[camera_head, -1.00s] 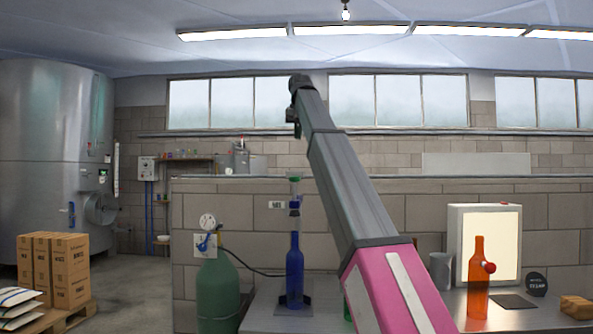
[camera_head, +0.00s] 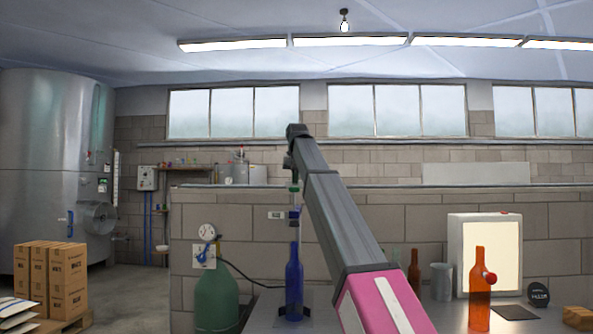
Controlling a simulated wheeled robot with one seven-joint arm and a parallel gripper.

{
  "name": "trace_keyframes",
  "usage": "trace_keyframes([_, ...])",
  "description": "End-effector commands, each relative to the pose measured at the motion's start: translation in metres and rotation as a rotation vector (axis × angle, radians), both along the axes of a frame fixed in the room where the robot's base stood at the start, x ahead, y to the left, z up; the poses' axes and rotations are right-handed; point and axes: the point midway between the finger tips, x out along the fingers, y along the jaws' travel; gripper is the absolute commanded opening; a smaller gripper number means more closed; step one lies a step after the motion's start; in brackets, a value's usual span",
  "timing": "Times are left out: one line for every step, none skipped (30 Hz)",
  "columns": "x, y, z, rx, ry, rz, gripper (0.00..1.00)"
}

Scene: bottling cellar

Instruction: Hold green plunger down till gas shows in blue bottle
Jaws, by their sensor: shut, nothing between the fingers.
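The blue bottle (camera_head: 294,285) stands upright on a dark base under a filling head on the bench. Its glass looks evenly dark blue, and I cannot make out gas in it. The green plunger (camera_head: 294,190) sits at the top of the filling head, above the bottle. My gripper (camera_head: 289,163) is small and dark, at the far end of my arm, pointing down just above the plunger. It is shut and holds nothing. I cannot tell whether its tips touch the plunger. My arm hides part of the bench right of the bottle.
A green gas cylinder (camera_head: 217,298) with a gauge (camera_head: 207,231) stands left, its hose running toward the bottle. Right of my arm stand a brown bottle (camera_head: 414,271), a grey jug (camera_head: 441,281), an orange bottle (camera_head: 480,300) and a lit panel (camera_head: 505,257). Cartons (camera_head: 69,283) stand far left.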

Motion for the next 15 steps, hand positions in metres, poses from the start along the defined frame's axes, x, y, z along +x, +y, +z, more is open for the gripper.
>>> trace_keyframes([0.0002,0.0004,-0.0036,0.0,0.001,0.0,0.0])
trace_keyframes([0.0005,0.0006,-0.0047,0.0,0.001,0.0,0.0])
trace_keyframes([0.0008,0.0008,-0.0058,0.0,0.0,0.0,0.0])
trace_keyframes([0.0009,0.0009,-0.0063,0.0,0.0,0.0,0.0])
trace_keyframes([0.0011,0.001,-0.0065,0.0,0.0,0.0,0.0])
trace_keyframes([0.0011,0.001,-0.0066,0.0,0.0,0.0,0.0])
trace_keyframes([0.0012,0.001,-0.0066,0.0,0.0,0.0,0.0])
trace_keyframes([0.0012,0.0011,-0.0065,0.0,0.0,0.0,0.0])
trace_keyframes([0.0012,0.0011,-0.0063,0.0,0.0,0.0,0.0])
trace_keyframes([0.0012,0.0011,-0.0063,0.0,0.0,0.0,0.0])
trace_keyframes([0.0012,0.0011,-0.0062,0.0,0.0,0.0,0.0])
trace_keyframes([0.0012,0.0011,-0.0062,0.0,0.0,0.0,0.0])
trace_keyframes([0.0011,0.001,-0.0063,0.0,0.0,0.0,0.0])
trace_keyframes([0.001,0.001,-0.0067,0.0,0.0,0.0,0.0])
trace_keyframes([0.0009,0.001,-0.0082,0.0,0.0,0.0,0.0])
